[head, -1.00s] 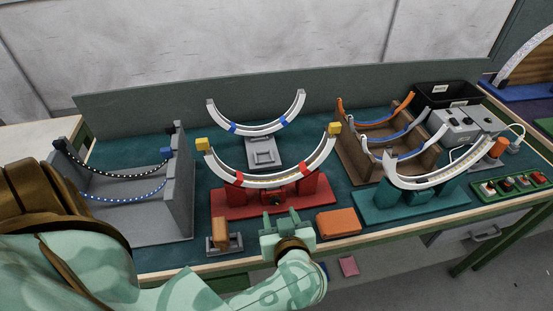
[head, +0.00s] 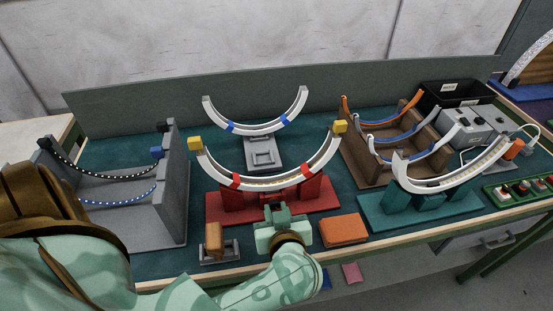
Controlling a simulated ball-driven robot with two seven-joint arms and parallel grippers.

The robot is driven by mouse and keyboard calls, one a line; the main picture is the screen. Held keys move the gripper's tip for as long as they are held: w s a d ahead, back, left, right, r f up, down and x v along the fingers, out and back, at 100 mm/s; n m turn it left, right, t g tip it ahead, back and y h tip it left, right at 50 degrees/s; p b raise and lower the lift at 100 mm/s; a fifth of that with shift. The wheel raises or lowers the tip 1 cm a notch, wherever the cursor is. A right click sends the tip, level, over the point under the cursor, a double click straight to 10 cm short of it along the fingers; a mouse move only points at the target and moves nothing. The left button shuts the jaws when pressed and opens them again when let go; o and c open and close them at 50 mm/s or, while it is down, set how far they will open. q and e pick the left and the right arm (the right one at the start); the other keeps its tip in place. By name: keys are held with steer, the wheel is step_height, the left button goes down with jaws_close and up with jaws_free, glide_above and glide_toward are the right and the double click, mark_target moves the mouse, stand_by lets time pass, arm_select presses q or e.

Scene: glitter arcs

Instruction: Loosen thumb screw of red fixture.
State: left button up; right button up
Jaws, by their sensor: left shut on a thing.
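The red fixture (head: 318,190) stands in the middle of the bench and carries a pale arc with yellow end blocks. My left gripper (head: 277,212) reaches in from the front and is at the front centre of the red fixture. It is shut on the thumb screw, which the gripper hides. My right gripper is not in view.
An orange block (head: 344,230) lies right of my left gripper, and a small grey stand with a brown block (head: 214,238) is to its left. A teal fixture (head: 420,207) with another arc stands at right. A grey arc stand (head: 262,154) is behind.

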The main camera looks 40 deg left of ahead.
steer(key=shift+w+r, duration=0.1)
arm_select(q)
steer(key=shift+s+r+n+p, duration=0.15)
steer(key=shift+n+p, duration=0.25)
steer(key=shift+p, duration=0.45)
steer(key=shift+a+n+t+h+p, duration=0.1)
steer(key=shift+n+t+h+p, duration=0.4)
steer(key=shift+p, duration=0.15)
steer(key=shift+n+t+p, duration=0.4)
steer(key=shift+n+p, duration=0.2)
steer(key=shift+n, duration=0.1)
steer(key=shift+s+f+n+t+h+p, duration=0.1)
steer(key=shift+f+n+t+h+p, duration=0.25)
steer(key=shift+n, duration=0.35)
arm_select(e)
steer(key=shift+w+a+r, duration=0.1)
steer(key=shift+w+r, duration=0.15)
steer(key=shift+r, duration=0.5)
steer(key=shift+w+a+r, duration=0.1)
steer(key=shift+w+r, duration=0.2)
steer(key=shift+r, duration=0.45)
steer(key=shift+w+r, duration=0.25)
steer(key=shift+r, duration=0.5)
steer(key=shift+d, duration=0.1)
arm_select(q)
steer(key=o, duration=1)
steer(key=shift+a, duration=0.1)
